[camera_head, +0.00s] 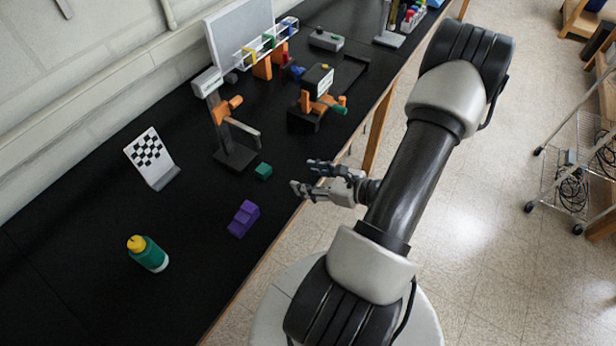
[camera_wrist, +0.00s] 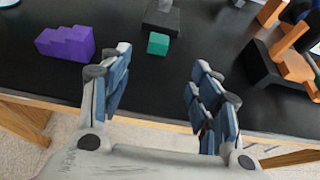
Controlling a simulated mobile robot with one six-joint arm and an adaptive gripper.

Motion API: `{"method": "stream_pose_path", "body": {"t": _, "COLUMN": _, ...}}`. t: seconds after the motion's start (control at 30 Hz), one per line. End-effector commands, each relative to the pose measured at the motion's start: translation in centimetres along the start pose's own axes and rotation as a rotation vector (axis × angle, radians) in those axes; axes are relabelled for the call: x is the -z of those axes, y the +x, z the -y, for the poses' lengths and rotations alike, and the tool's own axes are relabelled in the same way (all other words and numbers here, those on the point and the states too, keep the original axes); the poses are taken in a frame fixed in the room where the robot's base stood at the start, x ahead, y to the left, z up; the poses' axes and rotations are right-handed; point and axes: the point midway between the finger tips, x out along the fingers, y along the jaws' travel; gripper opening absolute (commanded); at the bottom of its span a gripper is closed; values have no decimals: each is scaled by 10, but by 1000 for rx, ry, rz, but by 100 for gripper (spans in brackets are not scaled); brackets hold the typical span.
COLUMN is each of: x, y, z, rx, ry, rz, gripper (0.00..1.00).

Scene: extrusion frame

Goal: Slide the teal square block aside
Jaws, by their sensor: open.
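The teal square block (camera_head: 263,171) lies on the black bench top, just in front of the base of an orange and grey stand. It also shows in the wrist view (camera_wrist: 158,43), beyond and between the fingertips. My gripper (camera_head: 305,178) is open and empty at the bench's front edge, to the right of the block and apart from it. In the wrist view my gripper (camera_wrist: 160,75) has its two blue-padded fingers spread wide.
A purple stepped block (camera_head: 243,218) lies toward the near side. The stand (camera_head: 236,155) is close behind the teal block. Bare bench lies between teal and purple.

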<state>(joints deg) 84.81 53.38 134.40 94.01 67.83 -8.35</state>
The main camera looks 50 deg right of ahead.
Motion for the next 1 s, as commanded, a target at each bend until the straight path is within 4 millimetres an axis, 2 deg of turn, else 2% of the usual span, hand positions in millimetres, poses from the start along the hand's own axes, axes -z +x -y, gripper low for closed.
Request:
{"method": "stream_pose_path", "body": {"t": 0.17, "x": 0, "y": 10, "z": -1, "rx": -5, "ry": -2, "rz": 0, "gripper": 57}}
{"method": "stream_pose_path", "body": {"t": 0.27, "x": 0, "y": 25, "z": -2, "rx": -7, "ry": -3, "rz": 0, "gripper": 57}}
{"method": "stream_pose_path", "body": {"t": 0.8, "x": 1, "y": 132, "z": -2, "rx": -6, "ry": -4, "rz": 0, "gripper": 57}}
{"method": "stream_pose_path", "body": {"t": 1.0, "x": 0, "y": 161, "z": -1, "rx": -4, "ry": -3, "rz": 0, "gripper": 57}}
